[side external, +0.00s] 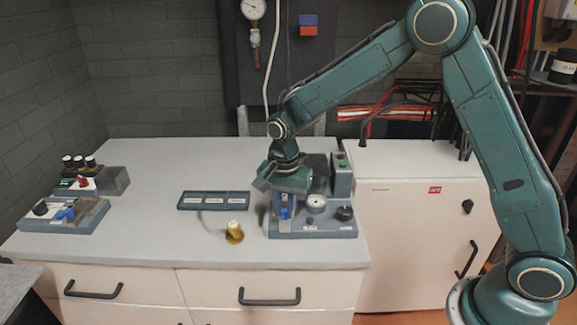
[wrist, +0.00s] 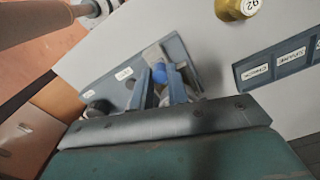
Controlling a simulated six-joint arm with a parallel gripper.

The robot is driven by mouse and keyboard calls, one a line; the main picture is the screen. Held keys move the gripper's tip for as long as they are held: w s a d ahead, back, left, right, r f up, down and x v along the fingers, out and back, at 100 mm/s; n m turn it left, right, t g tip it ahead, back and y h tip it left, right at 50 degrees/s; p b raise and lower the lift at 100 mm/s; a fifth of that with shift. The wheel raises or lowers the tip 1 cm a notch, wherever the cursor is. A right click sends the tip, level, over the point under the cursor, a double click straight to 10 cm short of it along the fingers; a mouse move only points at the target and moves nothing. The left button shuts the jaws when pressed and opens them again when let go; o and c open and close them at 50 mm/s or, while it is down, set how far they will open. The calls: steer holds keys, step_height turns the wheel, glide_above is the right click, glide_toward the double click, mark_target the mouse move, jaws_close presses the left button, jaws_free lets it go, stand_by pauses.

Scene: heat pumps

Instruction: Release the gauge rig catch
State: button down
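The gauge rig (side external: 318,229) is a blue-grey base at the right end of the bench, with a round white gauge (side external: 316,204) and a black knob (side external: 344,213) on top. It also shows tilted in the wrist view (wrist: 180,52). My gripper (side external: 285,207) points down over the rig's left part. In the wrist view its two fingers (wrist: 158,86) stand apart, with a small blue part (wrist: 159,73) showing between their tips. I cannot tell if they touch it. The gripper hides much of this part of the rig, and I cannot make out the catch clearly.
A brass-coloured cap (side external: 235,232) stands left of the rig; it also shows in the wrist view (wrist: 238,8). A labelled dark tray (side external: 213,200) lies behind it. Two small stations (side external: 65,216) (side external: 92,182) stand at the far left. The bench between is clear.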

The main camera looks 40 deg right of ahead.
steer(key=shift+s+a, duration=0.55)
steer(key=shift+a, duration=0.05)
steer(key=c, duration=1.4)
jaws_free()
steer(key=shift+o, duration=0.2)
steer(key=shift+r, duration=0.15)
steer(key=shift+r, duration=0.55)
step_height(320, 180, up, 12)
steer(key=shift+r, duration=0.25)
